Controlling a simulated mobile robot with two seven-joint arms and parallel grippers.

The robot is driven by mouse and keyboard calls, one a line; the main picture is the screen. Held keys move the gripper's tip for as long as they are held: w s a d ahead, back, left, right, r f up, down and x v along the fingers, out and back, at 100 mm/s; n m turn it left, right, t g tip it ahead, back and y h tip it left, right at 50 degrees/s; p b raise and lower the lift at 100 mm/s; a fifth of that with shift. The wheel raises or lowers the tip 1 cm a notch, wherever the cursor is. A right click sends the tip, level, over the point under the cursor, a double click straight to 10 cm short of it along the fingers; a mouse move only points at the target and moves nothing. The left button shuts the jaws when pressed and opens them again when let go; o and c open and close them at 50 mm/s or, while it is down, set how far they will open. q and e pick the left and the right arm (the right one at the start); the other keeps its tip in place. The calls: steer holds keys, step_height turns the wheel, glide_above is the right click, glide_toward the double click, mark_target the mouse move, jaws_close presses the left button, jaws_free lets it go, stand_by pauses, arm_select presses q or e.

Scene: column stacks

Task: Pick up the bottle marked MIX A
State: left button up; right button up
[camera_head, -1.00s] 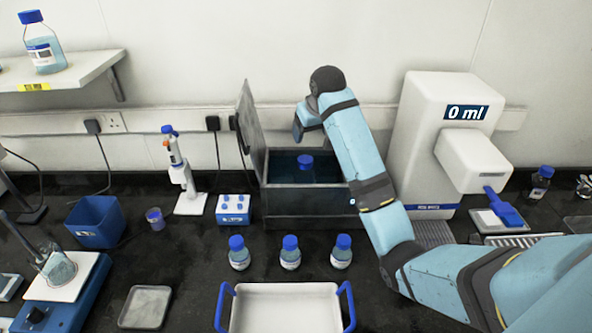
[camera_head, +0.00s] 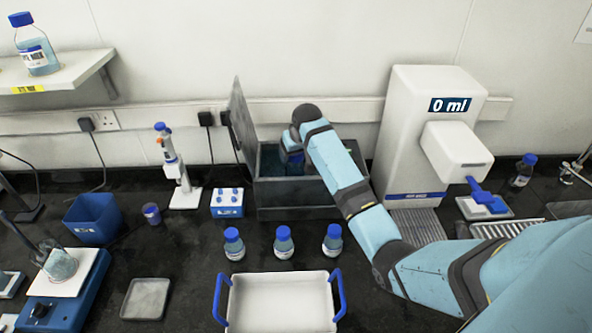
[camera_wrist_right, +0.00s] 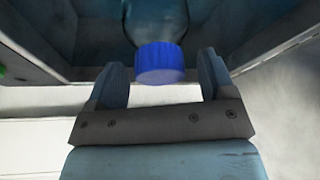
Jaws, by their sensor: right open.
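A bottle with a blue cap (camera_wrist_right: 160,64) stands in the open dark box at the back. In the right wrist view the cap lies between the two fingers of my right gripper (camera_wrist_right: 161,70), and its clear body runs down into the box. No label on it is readable, so I cannot tell whether it is marked MIX A. My right gripper (camera_head: 292,158) is open, reaching into the box from above; in the head view the arm mostly hides the bottle. My left gripper is not in view.
The box (camera_head: 300,200) has walls close around the gripper and a raised lid (camera_head: 243,125) at its left. Several blue-capped bottles (camera_head: 284,243) stand in front, behind a white tray (camera_head: 280,305). A white dispenser (camera_head: 405,130) stands to the right.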

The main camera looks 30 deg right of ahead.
steer(key=shift+w+f, duration=0.1)
steer(key=shift+f, duration=0.2)
steer(key=c, duration=0.5)
jaws_close()
